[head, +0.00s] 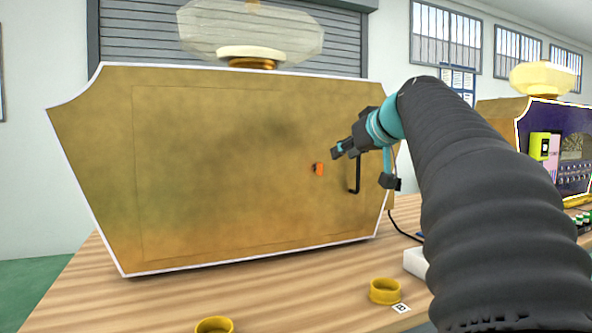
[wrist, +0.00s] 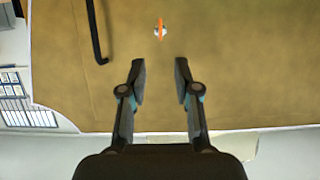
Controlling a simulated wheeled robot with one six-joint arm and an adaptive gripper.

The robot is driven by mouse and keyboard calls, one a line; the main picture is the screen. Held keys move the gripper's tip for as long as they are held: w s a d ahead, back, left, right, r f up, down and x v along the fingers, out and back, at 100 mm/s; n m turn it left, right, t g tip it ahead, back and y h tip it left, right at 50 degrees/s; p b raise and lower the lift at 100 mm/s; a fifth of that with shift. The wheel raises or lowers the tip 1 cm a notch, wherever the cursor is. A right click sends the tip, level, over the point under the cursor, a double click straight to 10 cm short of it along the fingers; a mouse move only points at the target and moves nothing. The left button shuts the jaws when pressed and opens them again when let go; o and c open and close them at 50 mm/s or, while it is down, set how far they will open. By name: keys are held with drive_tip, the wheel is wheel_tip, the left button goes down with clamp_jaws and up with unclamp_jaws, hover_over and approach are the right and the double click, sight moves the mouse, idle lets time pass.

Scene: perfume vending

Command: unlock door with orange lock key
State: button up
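The orange lock key (head: 319,169) sits on the gold door panel (head: 220,170) of the large perfume vending machine, left of a black door handle (head: 356,175). In the wrist view the key (wrist: 160,27) shows edge-on, upright in a round silver lock. My gripper (head: 338,150) is in front of the panel, above and right of the key. In the wrist view my gripper (wrist: 159,66) is open and empty, its fingertips apart and pointing toward the key without touching it. The handle (wrist: 95,30) is left of the fingers there.
The machine stands on a wooden table (head: 75,285). Yellow round caps (head: 385,291) lie near its front, with a small label card (head: 401,308) beside one. A second machine (head: 560,150) with a dark front stands at right. The space before the panel's left side is clear.

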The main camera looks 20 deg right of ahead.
sight(322, 166)
drive_tip(key=x, duration=1.2)
clamp_jaws()
